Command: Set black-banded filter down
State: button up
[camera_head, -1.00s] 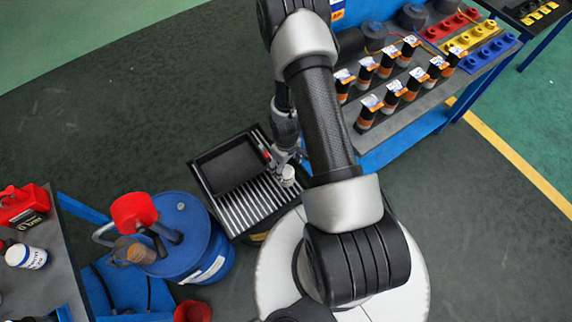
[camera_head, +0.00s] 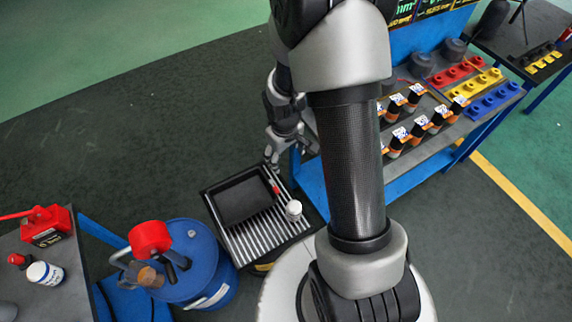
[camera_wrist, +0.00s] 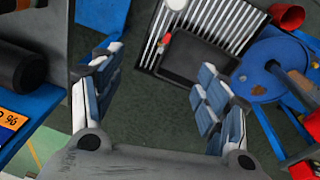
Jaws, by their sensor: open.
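A small white canister (camera_head: 293,210), which looks like the filter, stands upright on the slatted part of the black tray (camera_head: 238,252). Its band is too small to make out. In the wrist view part of the white canister (camera_wrist: 177,4) shows at the top edge, on the tray's slats (camera_wrist: 225,22). My gripper (camera_head: 278,158) hangs beyond the tray's far edge, apart from the canister. In the wrist view my gripper (camera_wrist: 160,66) has its fingers spread wide, with nothing between them.
A small red-ended item (camera_head: 275,187) lies on the tray. A blue drum (camera_head: 205,262) with a red funnel-like top (camera_head: 150,238) stands at left. The blue-framed shelf (camera_head: 430,145) at right holds several orange-banded filters. Floor is clear beyond the tray.

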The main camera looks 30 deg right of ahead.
jog(key=s+a+r+m+t, duration=0.1)
jog(key=s+a+r, duration=0.15)
jog(key=r, duration=0.55)
jog(key=s+a+r+t, duration=0.15)
jog(key=s+r, duration=0.25)
jog(key=r, duration=0.4)
jog(key=s+a+r+m, duration=0.1)
jog(key=s+a+r, duration=0.2)
jog(key=r, duration=0.4)
jog(key=s+a+r, duration=0.3)
jog(key=s+r, duration=0.1)
jog(key=s, duration=0.5)
jog(key=shift+r+t+y, duration=0.35)
jog(key=shift+t+y, duration=0.05)
jog(key=shift+t, duration=0.05)
jog(key=shift+a, duration=0.1)
notch_tip(320, 180, down, 5)
jog(key=b, duration=0.5)
jog(key=shift+f, duration=0.15)
